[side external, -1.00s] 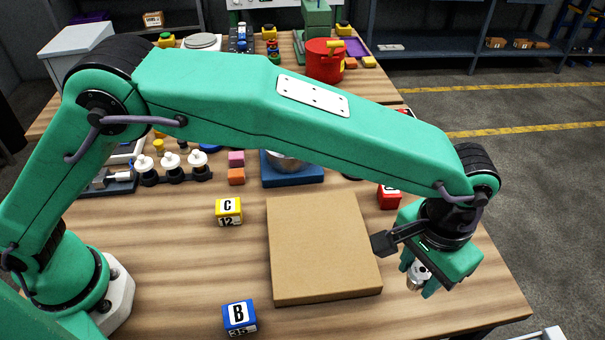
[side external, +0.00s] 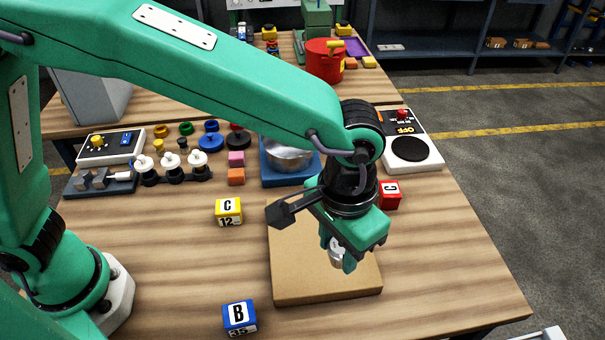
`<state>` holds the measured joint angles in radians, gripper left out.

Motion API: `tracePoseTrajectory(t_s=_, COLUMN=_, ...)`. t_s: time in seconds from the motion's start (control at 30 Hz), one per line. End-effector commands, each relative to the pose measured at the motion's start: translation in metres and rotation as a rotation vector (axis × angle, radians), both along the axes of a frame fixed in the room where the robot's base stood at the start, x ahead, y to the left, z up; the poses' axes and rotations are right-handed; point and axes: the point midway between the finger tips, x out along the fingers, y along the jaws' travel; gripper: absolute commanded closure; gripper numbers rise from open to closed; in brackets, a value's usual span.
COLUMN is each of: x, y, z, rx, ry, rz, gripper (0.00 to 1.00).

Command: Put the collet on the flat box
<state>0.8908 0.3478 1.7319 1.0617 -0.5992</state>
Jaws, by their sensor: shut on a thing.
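The collet (side external: 335,256) is a small silver metal piece. My gripper (side external: 339,262) is shut on it, and the fingers hide part of it. The flat box (side external: 318,287) is a brown cardboard box lying on the wooden table. The gripper and collet appear over the right part of the box's top. I cannot tell whether the collet touches the box or hangs a little above it.
A yellow block C (side external: 229,211) lies left of the box and a blue block B (side external: 239,317) at its front left. A red block C (side external: 389,195) lies behind my gripper. A blue scale with a metal bowl (side external: 288,158) stands behind the box. The table's right part is clear.

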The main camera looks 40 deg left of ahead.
Motion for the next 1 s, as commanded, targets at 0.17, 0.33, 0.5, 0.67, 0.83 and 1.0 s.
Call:
tracePoseTrajectory(t_s=0.17, x=-0.015, y=0.026, z=0.003, rx=-0.001, ry=-0.001, rz=0.022, gripper=0.9)
tracePoseTrajectory(t_s=0.33, x=-0.024, y=0.04, z=0.003, rx=-0.001, ry=-0.001, rz=0.033, gripper=0.9)
tracePoseTrajectory(t_s=0.5, x=-0.026, y=0.044, z=0.003, rx=0.0, ry=0.0, rz=0.037, gripper=0.9)
tracePoseTrajectory(t_s=0.67, x=-0.024, y=0.044, z=0.001, rx=0.0, ry=0.0, rz=0.038, gripper=0.9)
tracePoseTrajectory(t_s=0.83, x=-0.013, y=0.049, z=-0.006, rx=0.0, ry=0.0, rz=0.039, gripper=0.9)
tracePoseTrajectory(t_s=1.0, x=0.009, y=0.059, z=-0.021, rx=0.001, ry=0.001, rz=0.041, gripper=0.9)
